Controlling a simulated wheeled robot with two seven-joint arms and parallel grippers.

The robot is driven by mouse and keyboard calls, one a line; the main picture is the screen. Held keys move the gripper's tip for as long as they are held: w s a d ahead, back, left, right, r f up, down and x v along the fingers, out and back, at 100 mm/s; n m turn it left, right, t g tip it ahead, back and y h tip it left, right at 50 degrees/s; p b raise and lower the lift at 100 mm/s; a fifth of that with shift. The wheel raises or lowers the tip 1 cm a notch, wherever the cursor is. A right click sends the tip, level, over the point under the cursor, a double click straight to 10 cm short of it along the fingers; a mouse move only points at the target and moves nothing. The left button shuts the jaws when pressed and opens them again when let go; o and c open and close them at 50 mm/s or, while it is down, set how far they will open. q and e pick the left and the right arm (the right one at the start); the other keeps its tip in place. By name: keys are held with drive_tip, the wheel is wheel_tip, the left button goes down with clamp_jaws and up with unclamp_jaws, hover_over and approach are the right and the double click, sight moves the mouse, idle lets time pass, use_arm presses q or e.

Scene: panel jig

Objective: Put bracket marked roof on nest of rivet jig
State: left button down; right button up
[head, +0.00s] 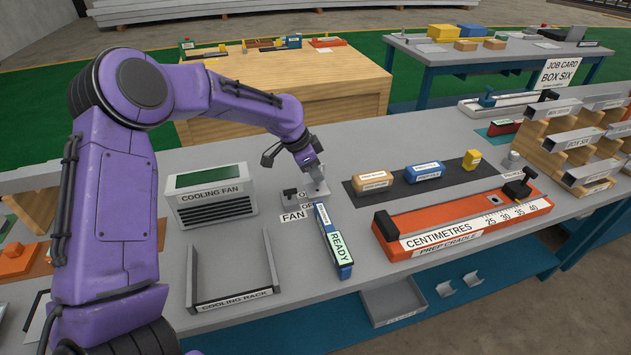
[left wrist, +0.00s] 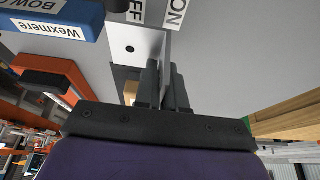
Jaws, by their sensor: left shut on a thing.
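My left gripper (head: 314,178) is low over the grey bench, beside the fan switch. It is shut on a pale metal bracket (head: 319,190). In the left wrist view the fingers (left wrist: 165,88) pinch the upright flange of the bracket (left wrist: 143,45), whose flat part has a round hole. I cannot read a roof mark on it, nor tell whether it touches the bench. No label naming a rivet jig is readable. A long orange fixture labelled PREP CRADLE and CENTIMETRES (head: 455,222) lies to the right. My right gripper is not in view.
The cooling fan box (head: 212,194) and cooling rack (head: 235,285) stand left of the gripper. A blue READY block (head: 334,243) lies in front. A dark mat (head: 440,184) holds small blocks. A wooden rack (head: 570,140) with labelled metal pieces is at right.

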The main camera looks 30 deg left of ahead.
use_arm(q)
drive_tip(key=f, duration=0.3)
drive_tip(key=shift+w+a+f+p, duration=0.15)
drive_tip(key=shift+w+f+p, duration=0.1)
drive_tip(key=shift+w+p, duration=0.15)
drive_tip(key=shift+f, duration=0.3)
drive_tip(key=shift+f, duration=0.15)
drive_tip(key=c, duration=1.2)
unclamp_jaws()
